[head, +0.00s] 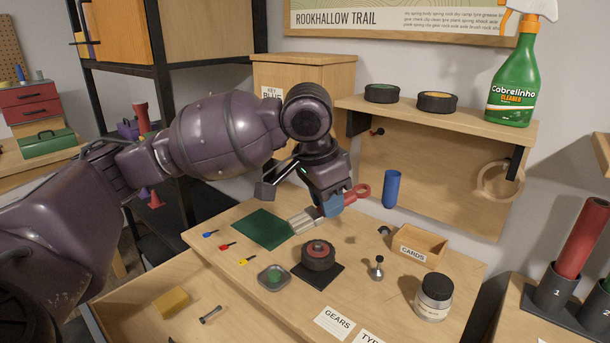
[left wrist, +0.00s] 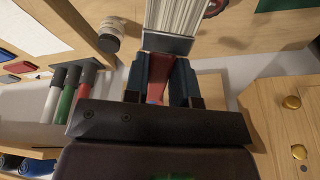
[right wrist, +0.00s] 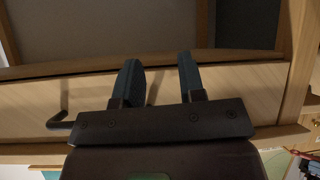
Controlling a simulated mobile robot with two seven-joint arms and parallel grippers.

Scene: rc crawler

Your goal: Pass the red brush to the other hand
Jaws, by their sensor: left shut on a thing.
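The red brush (head: 361,191) is in my left gripper (head: 334,201), above the workbench. Its red ringed handle end points right and its pale bristles (head: 302,220) point down and left, above the tyre. In the left wrist view the fingers (left wrist: 160,85) are shut on the red handle, and the brush's pale head (left wrist: 172,15) extends past them. My right gripper (right wrist: 160,75) shows only in the right wrist view. Its fingers are apart with nothing between them, in front of a wooden panel (right wrist: 225,88). It is outside the head view.
On the bench (head: 215,236) are a black tyre (head: 318,256), a green mat (head: 262,229), a small dish (head: 273,277), a jar (head: 433,296) and a cards tray (head: 424,240). A shelf (head: 460,117) holds a green spray bottle (head: 513,80). An open drawer (head: 150,325) is at the front left.

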